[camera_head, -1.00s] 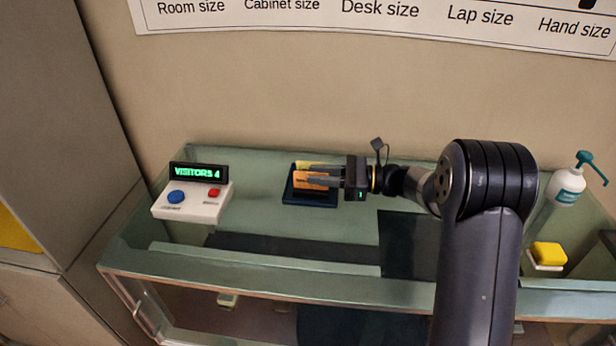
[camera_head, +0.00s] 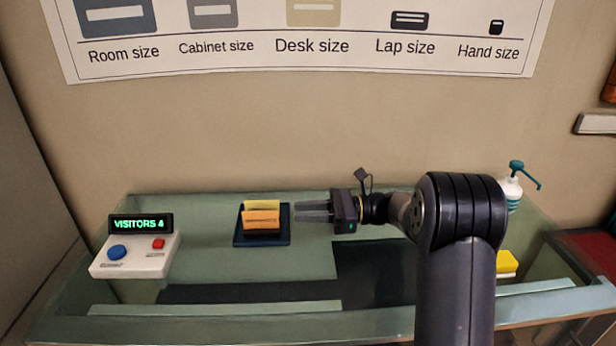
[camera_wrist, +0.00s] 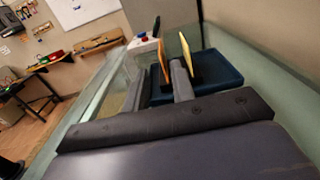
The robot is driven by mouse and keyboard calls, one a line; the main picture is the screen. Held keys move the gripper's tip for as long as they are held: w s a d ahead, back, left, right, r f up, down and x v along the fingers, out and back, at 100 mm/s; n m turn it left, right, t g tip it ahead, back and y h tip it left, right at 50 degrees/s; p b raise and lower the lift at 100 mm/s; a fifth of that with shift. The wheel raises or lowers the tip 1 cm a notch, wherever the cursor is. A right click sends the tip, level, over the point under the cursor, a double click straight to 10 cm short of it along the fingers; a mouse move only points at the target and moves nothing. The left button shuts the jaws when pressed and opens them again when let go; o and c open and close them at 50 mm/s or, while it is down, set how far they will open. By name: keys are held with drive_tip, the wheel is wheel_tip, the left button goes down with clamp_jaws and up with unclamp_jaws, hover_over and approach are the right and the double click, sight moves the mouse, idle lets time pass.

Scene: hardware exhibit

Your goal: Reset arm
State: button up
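My gripper (camera_head: 298,211) is just right of a dark blue card holder (camera_head: 285,241) on the glass case, its fingers pointing left. The fingers are apart with nothing between them, so it is open and empty. The holder carries an upright orange card (camera_head: 262,219) with a yellow card (camera_head: 262,205) behind it. In the wrist view, the two fingers (camera_wrist: 158,88) show below the orange card (camera_wrist: 164,62) and the yellow card (camera_wrist: 188,62). The gripper appears clear of the cards.
A white button box (camera_head: 135,258) with a green "VISITORS 4" display (camera_head: 140,224) stands left on the glass case (camera_head: 215,308). A pump bottle (camera_head: 511,190) and a yellow block (camera_head: 506,262) are at the right, partly behind my arm. The wall is close behind.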

sight(256, 229)
drive_tip(key=a+p, duration=0.1)
drive_tip(key=a, duration=0.3)
drive_tip(key=a+p, duration=0.1)
drive_tip(key=a, duration=0.7)
drive_tip(key=shift+s+f+p, duration=0.3)
drive_tip(key=shift+s+p, duration=0.05)
drive_tip(key=shift+p, duration=0.05)
drive_tip(key=r, duration=0.2)
drive_tip(key=shift+d+r, duration=0.25)
drive_tip(key=shift+r, duration=0.7)
drive_tip(key=shift+f, duration=0.1)
